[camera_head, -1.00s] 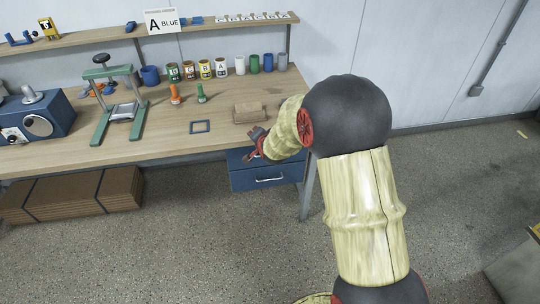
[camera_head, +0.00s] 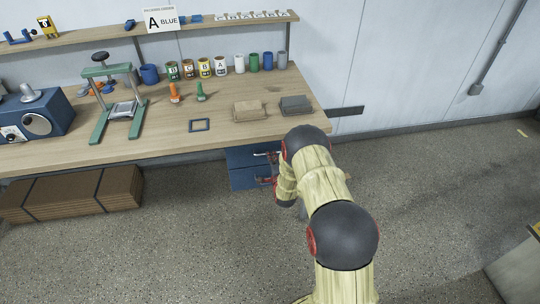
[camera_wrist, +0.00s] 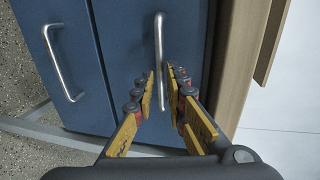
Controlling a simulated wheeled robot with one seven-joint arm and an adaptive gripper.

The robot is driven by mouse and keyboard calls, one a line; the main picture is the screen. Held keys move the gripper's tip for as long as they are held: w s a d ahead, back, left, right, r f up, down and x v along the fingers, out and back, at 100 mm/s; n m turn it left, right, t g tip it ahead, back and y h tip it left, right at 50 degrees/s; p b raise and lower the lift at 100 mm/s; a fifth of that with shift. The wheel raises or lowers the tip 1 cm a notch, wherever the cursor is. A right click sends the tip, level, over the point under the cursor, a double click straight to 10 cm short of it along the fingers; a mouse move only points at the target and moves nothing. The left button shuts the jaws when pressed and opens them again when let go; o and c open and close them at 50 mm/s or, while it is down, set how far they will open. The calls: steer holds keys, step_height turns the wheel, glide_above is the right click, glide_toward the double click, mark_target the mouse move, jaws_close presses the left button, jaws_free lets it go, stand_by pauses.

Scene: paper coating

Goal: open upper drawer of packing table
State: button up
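The packing table (camera_head: 60,155) has two blue drawers under its right end. The upper drawer (camera_head: 238,158) looks shut, and its silver handle (camera_head: 266,153) is visible in the head view. In the wrist view, the upper drawer (camera_wrist: 125,50) is beside the tabletop edge, with its bar handle (camera_wrist: 160,60) running between my fingers. My gripper (camera_wrist: 161,82) is open around the near part of this handle; I cannot tell whether either finger touches it. In the head view, my gripper (camera_head: 266,180) is small, partly hidden by my arm, and in front of the drawers.
The lower drawer (camera_wrist: 50,35) with its own handle (camera_wrist: 62,62) lies alongside the upper one and looks shut. Brown cardboard (camera_head: 75,190) lies under the table at left. Brown (camera_head: 250,110) and grey (camera_head: 295,104) blocks sit on the tabletop. Floor in front is clear.

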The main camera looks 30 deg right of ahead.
steer(key=shift+b+x, duration=0.45)
steer(key=shift+x, duration=1.5)
steer(key=shift+c, duration=0.2)
jaws_close()
steer(key=shift+s, duration=0.1)
